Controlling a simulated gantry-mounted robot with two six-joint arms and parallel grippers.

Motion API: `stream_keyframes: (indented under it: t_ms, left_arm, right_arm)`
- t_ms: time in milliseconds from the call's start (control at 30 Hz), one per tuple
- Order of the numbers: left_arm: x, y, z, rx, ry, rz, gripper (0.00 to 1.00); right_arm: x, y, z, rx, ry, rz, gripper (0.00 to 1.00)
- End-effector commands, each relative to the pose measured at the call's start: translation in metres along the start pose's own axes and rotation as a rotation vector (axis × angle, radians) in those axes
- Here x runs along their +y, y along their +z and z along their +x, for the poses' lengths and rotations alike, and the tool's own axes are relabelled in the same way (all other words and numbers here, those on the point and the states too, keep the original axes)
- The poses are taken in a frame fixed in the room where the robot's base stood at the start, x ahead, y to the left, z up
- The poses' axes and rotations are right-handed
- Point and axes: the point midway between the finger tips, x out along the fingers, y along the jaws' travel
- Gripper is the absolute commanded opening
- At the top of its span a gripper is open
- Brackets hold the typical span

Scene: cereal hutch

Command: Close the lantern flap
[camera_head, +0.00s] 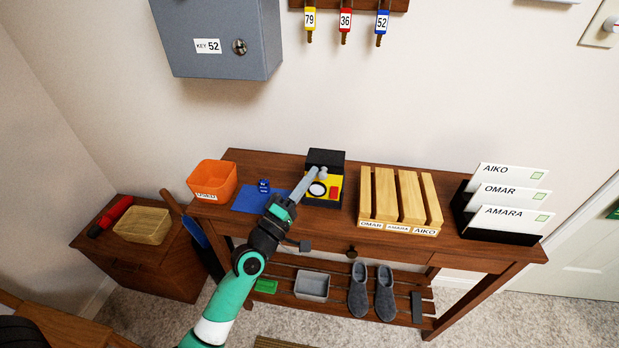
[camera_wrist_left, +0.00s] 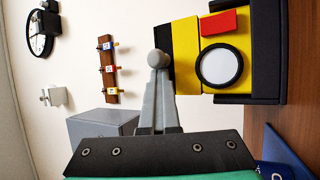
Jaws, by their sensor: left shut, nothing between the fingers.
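The lantern (camera_head: 335,182) is a black and yellow box with a round white lens and a red part, standing on the wooden console table. It also shows sideways and close up in the left wrist view (camera_wrist_left: 184,55). Its black upper part (camera_head: 325,158) rises behind the yellow face; I cannot tell for sure which part is the flap or how far open it is. My left gripper (camera_head: 321,173) is shut and empty, its rounded fingertips in front of the lantern's upper yellow part. In the wrist view the fingertips (camera_wrist_left: 158,60) overlap its edge; contact is unclear. My right gripper is not in view.
An orange bin (camera_head: 213,180) and a blue mat (camera_head: 250,199) with a small blue item (camera_head: 263,186) lie left of the lantern. A slatted wooden rack (camera_head: 400,198) stands close on its right, then a card holder (camera_head: 500,210). A grey key box (camera_head: 218,40) hangs above left.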

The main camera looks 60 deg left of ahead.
Motion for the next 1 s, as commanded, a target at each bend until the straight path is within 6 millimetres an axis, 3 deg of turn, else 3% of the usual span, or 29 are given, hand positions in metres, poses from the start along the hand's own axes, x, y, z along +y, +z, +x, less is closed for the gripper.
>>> stream_keyframes:
  t_ms: [33,567,733,1000]
  left_arm:
    - [-0.011,0.002,-0.003,-0.006,-0.024,0.0,0.0]
    - [-0.012,0.002,-0.006,-0.005,-0.024,0.0,0.0]
    - [-0.012,0.002,-0.031,-0.004,-0.022,-0.001,0.0]
    - [-0.009,0.002,-0.095,-0.001,-0.013,-0.002,0.0]
  right_arm:
    - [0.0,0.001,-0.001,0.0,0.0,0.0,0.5]
    - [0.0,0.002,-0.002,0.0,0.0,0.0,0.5]
    - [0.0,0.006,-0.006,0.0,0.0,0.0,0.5]
    - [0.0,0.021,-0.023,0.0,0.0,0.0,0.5]
